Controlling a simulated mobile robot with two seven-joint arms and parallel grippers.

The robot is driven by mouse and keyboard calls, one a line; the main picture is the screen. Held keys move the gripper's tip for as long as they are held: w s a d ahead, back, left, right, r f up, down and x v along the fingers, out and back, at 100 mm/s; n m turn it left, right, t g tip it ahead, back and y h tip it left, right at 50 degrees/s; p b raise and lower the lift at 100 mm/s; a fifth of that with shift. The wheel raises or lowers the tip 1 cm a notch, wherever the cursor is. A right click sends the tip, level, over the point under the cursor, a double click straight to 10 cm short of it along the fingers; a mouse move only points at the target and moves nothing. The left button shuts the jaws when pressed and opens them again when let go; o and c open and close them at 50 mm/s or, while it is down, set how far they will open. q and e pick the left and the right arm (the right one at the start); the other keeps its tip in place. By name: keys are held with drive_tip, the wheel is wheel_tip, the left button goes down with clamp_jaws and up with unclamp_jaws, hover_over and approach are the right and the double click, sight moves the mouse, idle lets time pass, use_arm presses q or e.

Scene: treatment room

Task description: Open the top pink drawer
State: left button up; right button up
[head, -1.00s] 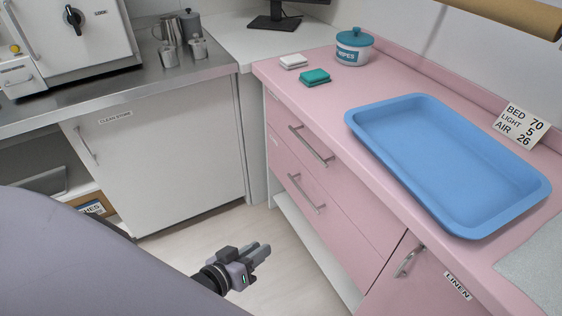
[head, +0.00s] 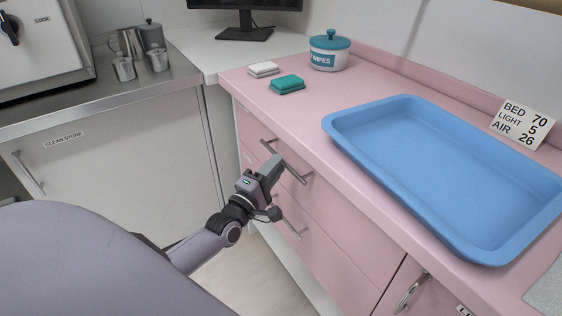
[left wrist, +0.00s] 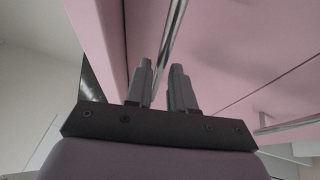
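The top pink drawer (head: 330,195) is shut in the pink cabinet, with a silver bar handle (head: 290,165) on its front. My left gripper (head: 272,167) is at the left part of this handle in the head view. In the left wrist view its two fingers (left wrist: 161,85) stand apart, and the handle bar (left wrist: 172,40) runs in the gap between them. The fingers look open, with no clear grip on the bar. The lower drawer's handle (head: 290,222) is just below my gripper and partly hidden by it. My right gripper is out of view.
On the pink counter are a blue tray (head: 350,143), a green sponge (head: 288,88), a white sponge (head: 263,69) and a wipes tub (head: 329,62). A white cabinet (head: 120,175) stands at the left. Open floor (head: 262,285) lies before the drawers.

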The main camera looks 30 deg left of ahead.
use_arm(q)
drive_tip(key=shift+w+r, duration=0.15)
drive_tip(key=shift+w, duration=0.6)
drive_tip(key=shift+w+r, duration=0.1)
drive_tip(key=shift+w, duration=0.65)
clamp_jaws()
drive_tip(key=shift+s, duration=0.15)
